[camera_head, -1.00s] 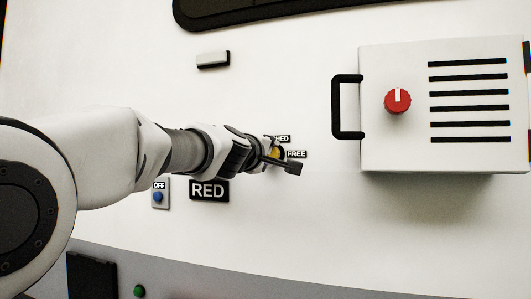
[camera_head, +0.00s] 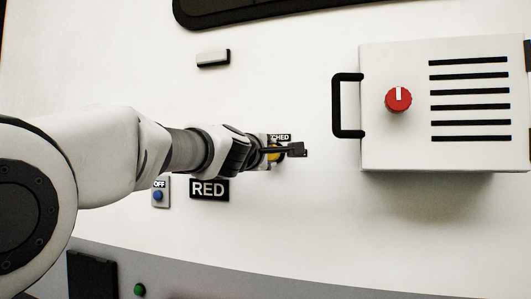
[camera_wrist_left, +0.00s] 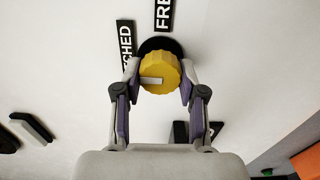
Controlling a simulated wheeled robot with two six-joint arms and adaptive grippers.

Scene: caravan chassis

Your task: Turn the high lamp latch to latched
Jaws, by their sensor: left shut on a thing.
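The lamp latch is a yellow ribbed knob with a white pointer mark, on a black round base; it shows large in the left wrist view (camera_wrist_left: 163,68) and as a small yellow patch in the head view (camera_head: 274,155). The mark points left in the wrist view, toward the side of the partly hidden "LATCHED" label (camera_wrist_left: 126,45). The "FREE" label (camera_wrist_left: 164,15) stands above the knob there. My left gripper (camera_wrist_left: 159,84) is shut on the knob, one finger on each side. In the head view, my left gripper (camera_head: 284,152) hides most of the knob. My right gripper is out of view.
A white box with a black handle (camera_head: 347,106) and a red knob (camera_head: 398,99) juts out at the right. A "RED" sign (camera_head: 209,189) and an "OFF" panel with a blue button (camera_head: 158,196) sit below my forearm. The wall between gripper and box is clear.

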